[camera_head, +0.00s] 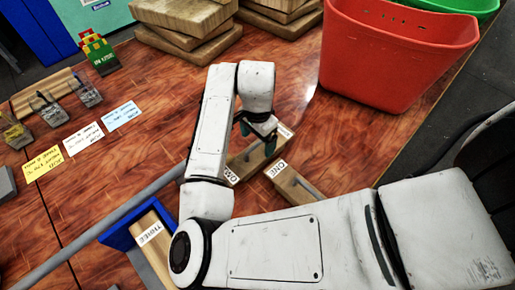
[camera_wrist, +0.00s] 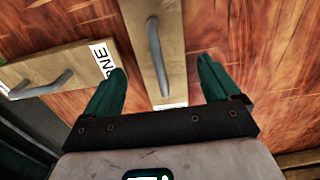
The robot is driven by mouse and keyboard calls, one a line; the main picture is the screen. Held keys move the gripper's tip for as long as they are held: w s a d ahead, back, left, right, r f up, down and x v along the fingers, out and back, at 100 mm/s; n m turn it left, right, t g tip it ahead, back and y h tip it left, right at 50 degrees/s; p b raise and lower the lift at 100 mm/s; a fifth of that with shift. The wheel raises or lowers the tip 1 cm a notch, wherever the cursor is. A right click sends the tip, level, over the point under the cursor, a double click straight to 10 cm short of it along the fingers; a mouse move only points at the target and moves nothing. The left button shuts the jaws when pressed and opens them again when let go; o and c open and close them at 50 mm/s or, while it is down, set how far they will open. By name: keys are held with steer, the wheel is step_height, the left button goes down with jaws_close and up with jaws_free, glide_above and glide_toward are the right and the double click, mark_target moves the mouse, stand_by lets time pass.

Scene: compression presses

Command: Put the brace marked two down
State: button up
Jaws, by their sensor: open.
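A wooden brace with a grey handle (camera_head: 242,166) lies on the table beneath my gripper (camera_head: 258,134). Its near label is partly hidden by my arm, so I cannot fully read it. In the wrist view this brace (camera_wrist: 171,62) runs between my two green fingers, its handle near the middle. My gripper (camera_wrist: 160,82) is open, with a finger on each side and nothing clamped. A brace marked ONE (camera_head: 295,187) lies beside it and shows at left in the wrist view (camera_wrist: 40,70). A brace marked THREE (camera_head: 152,237) is at a blue holder (camera_head: 118,238).
A red bin (camera_head: 395,55) stands at the back right, with a green bin (camera_head: 465,6) behind it. Wooden boards (camera_head: 190,28) are stacked at the back. Note cards (camera_head: 84,138) and small glass containers (camera_head: 50,112) are at left. A grey bar (camera_head: 110,225) crosses the lower left.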

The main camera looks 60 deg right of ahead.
step_height(320, 180, up, 5)
steer(key=shift+f, duration=0.1)
stand_by(0.8)
